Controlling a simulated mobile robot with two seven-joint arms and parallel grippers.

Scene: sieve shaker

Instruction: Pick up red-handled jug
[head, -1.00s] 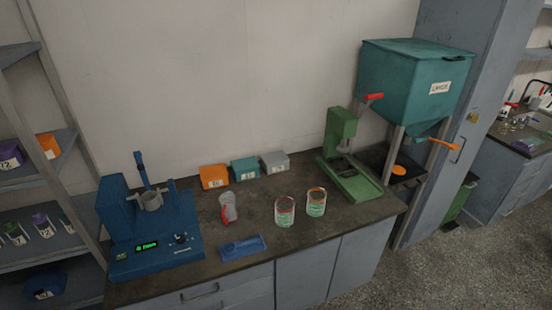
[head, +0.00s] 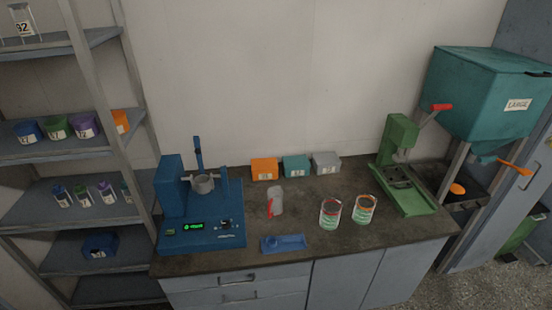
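The red-handled jug (head: 276,202) stands upright on the dark worktop, in the middle of the head view. It is a translucent grey jug with its red handle (head: 269,208) on the left side. It stands between the blue sieve shaker and two cans, apart from both. Neither of my grippers shows in the head view.
The blue shaker (head: 202,215) stands left of the jug. A blue tray (head: 284,244) lies in front. Cans (head: 330,214) (head: 364,209) stand to the right. Orange (head: 264,169), teal (head: 296,167) and grey (head: 326,163) boxes line the wall. A green press (head: 402,170) and teal hopper (head: 487,95) are farther right.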

